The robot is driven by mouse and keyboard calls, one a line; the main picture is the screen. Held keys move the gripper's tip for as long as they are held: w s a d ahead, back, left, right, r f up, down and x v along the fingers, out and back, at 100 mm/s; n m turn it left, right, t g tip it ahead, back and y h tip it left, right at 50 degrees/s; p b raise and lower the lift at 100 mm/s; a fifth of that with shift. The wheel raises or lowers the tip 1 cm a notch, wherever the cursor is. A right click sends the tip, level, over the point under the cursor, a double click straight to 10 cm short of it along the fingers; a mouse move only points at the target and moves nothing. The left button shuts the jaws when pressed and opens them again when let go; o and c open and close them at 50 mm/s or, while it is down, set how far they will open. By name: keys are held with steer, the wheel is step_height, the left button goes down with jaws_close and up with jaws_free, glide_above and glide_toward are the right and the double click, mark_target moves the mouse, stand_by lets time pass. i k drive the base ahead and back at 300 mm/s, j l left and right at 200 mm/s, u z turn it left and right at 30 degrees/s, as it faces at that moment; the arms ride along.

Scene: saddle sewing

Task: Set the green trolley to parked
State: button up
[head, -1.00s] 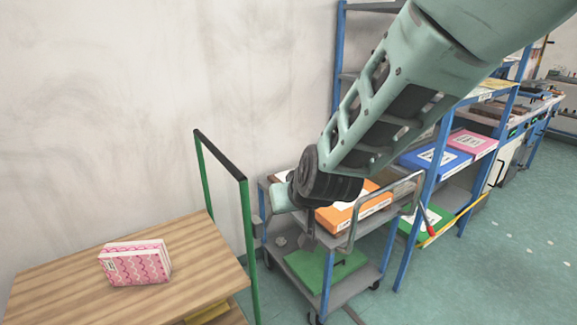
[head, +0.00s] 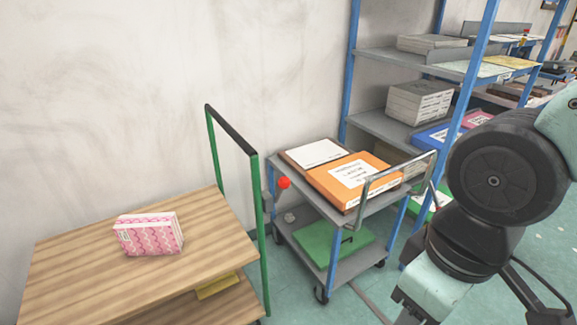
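The green trolley has a wood-grain top (head: 85,265) and an upright green handle frame (head: 247,215) with a black top bar. It stands at the lower left, and its wheels are not visible. A small grey box (head: 268,203) sits beside the right green post. A red ball knob (head: 283,183) shows just right of it, in front of the grey cart's corner; I cannot tell what it is joined to. My arm's dark wrist joint is at the right, clear of the green trolley. My gripper's fingertips are not visible.
A pink patterned pack (head: 150,235) lies on the wooden top. A grey and blue cart (head: 345,270) with an orange box (head: 350,180) stands close right of the green trolley. A blue shelf rack (head: 380,125) stands behind it. The wall is close behind the trolley.

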mark_target(82, 275)
steer(key=u, duration=1.5)
